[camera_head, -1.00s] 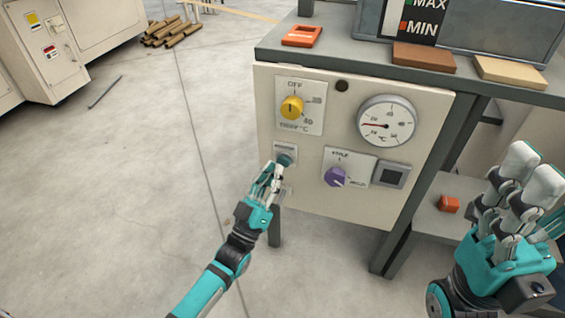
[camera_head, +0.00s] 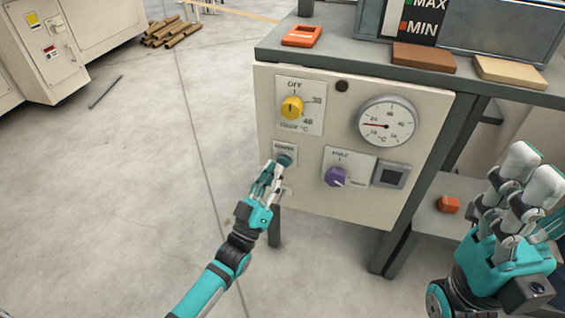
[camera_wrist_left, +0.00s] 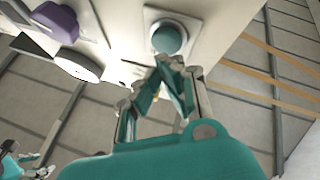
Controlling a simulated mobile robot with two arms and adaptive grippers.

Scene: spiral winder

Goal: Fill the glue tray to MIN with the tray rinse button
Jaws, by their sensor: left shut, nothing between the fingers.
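The teal rinse button (camera_head: 285,160) sits on a small labelled plate at the lower left of the control panel (camera_head: 300,205). It also shows as a round teal cap in the left wrist view (camera_wrist_left: 168,39). My left gripper (camera_head: 273,170) is shut and empty, its fingertips at the button's lower edge; I cannot tell whether they touch it. The MIN/MAX gauge (camera_head: 420,29) stands on the glue tray (camera_head: 490,30) at the top; the liquid level is not readable. My right gripper (camera_head: 530,170) is at the right, away from the panel, its opening unclear.
The panel also holds a yellow knob (camera_head: 291,107), a round dial (camera_head: 387,123), a purple knob (camera_head: 335,177) and a grey square switch (camera_head: 391,175). An orange device (camera_head: 302,36) and a brown block (camera_head: 424,57) lie on the ledge above.

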